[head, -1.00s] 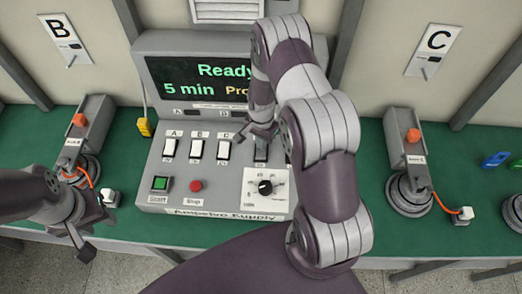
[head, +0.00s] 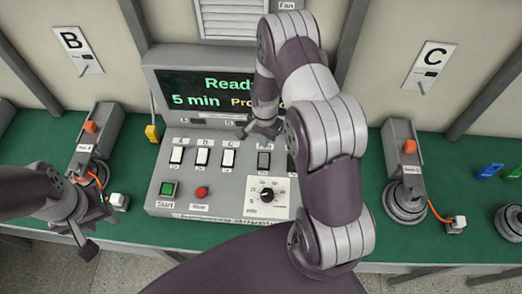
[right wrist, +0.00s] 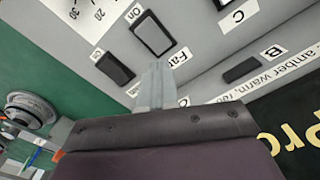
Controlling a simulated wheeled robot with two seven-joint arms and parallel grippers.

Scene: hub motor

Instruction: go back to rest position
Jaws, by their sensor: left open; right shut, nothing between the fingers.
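My right gripper (head: 261,130) is shut and empty. In the head view it hangs in front of the grey power supply console (head: 160,200), just above the dark fourth switch (head: 264,160). In the right wrist view its closed fingers (right wrist: 157,88) lie over the panel near the "Fan" label, beside dark rocker switches. I cannot tell whether they touch the panel. My left gripper (head: 100,226) is open and empty at the lower left, in front of the left motor station (head: 95,145). The gripper partly hides that station's base.
The console has a lit screen (head: 205,92), white switches, a green button (head: 169,188), a red button (head: 201,192) and a dial (head: 267,195). Another motor station (head: 404,180) stands right on the green bench (head: 370,240). A blue object (head: 488,171) lies farther right.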

